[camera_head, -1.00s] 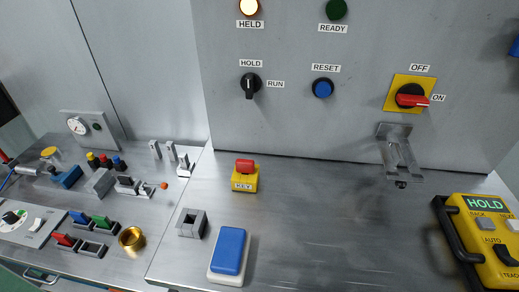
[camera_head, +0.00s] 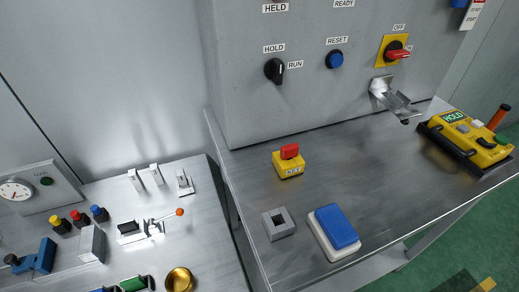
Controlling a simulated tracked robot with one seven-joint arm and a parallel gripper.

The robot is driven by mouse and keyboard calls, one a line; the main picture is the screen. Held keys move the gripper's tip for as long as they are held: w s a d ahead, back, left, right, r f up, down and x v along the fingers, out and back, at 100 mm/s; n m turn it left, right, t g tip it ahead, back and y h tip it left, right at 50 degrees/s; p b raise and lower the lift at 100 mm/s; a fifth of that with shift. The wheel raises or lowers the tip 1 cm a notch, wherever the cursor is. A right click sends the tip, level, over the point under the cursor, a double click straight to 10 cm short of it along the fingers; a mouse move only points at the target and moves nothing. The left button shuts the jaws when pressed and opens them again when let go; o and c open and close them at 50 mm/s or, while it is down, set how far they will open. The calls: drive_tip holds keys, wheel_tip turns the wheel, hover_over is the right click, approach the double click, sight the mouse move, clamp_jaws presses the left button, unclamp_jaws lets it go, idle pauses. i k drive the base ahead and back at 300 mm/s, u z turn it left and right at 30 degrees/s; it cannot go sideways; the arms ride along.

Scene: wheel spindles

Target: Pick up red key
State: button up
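The red key (camera_head: 289,152) stands upright in the top of a small yellow block (camera_head: 289,167) with a white label. The block sits on the grey metal bench top, in front of the upright grey panel. My gripper is not in view, so I cannot see its state or its distance from the key.
A grey square socket block (camera_head: 278,224) and a blue-and-white pad (camera_head: 335,230) stand in front of the key. A lower-left bench holds switches and a brass cup (camera_head: 179,280). Bench top right of the key is clear.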

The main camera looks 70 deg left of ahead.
sight(290, 151)
drive_tip(key=u, duration=0.45)
drive_tip(key=k, duration=1.1)
drive_tip(key=u, duration=0.45)
